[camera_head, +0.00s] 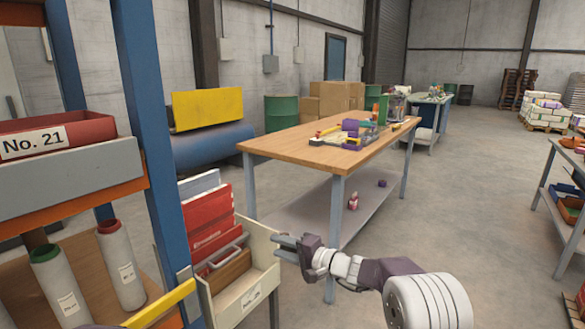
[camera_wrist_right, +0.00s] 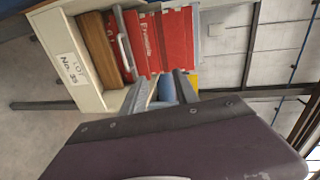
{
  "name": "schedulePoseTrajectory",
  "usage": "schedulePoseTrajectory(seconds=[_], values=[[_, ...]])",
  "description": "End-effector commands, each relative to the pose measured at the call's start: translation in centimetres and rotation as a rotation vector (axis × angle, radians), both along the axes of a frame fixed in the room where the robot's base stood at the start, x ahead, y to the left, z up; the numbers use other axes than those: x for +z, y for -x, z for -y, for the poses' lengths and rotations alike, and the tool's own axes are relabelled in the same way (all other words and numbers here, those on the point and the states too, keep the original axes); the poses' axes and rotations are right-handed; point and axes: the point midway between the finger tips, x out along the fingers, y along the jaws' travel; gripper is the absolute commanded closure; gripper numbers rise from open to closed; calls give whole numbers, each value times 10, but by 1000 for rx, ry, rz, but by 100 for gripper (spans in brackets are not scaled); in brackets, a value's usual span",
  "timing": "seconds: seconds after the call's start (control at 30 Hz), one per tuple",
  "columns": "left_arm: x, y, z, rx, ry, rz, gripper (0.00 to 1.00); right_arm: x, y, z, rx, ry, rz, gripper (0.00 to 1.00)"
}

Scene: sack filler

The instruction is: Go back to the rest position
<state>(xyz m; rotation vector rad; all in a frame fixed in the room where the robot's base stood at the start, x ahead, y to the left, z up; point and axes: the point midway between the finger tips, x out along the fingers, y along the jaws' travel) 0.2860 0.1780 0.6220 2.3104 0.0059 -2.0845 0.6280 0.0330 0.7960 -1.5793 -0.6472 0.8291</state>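My right gripper (camera_head: 277,246) reaches in from the right, its fingers pointing left beside a cream box (camera_head: 262,250). The fingers are apart with nothing between them. In the right wrist view the two fingers (camera_wrist_right: 164,90) also stand apart, with blue showing in the gap. The cream box there (camera_wrist_right: 88,98) carries a "No. 33"-like label and holds red packs (camera_wrist_right: 172,40), a brown block and a grey handle. The fingers look close to the box; whether they touch it, I cannot tell.
A blue-posted rack (camera_head: 150,110) with a red bin (camera_head: 50,138) and white rolls (camera_head: 120,262) stands at the left. A wood-topped table (camera_head: 290,142) bearing tools is ahead. Another shelf (camera_head: 545,195) is at the right edge. The floor (camera_head: 465,190) between them is clear.

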Motion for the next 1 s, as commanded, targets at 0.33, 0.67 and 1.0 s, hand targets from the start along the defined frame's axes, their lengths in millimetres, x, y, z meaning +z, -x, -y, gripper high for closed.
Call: schedulePoseTrajectory(seconds=[0.33,0.67,1.0], values=[[178,0,0,0,0,1,100,168,95,12,161,302,-30,64],[312,0,0,0,0,0,100,189,273,116,383,941,-291,64],[307,0,0,0,0,-1,100,132,346,211,443,1352,-397,64]])
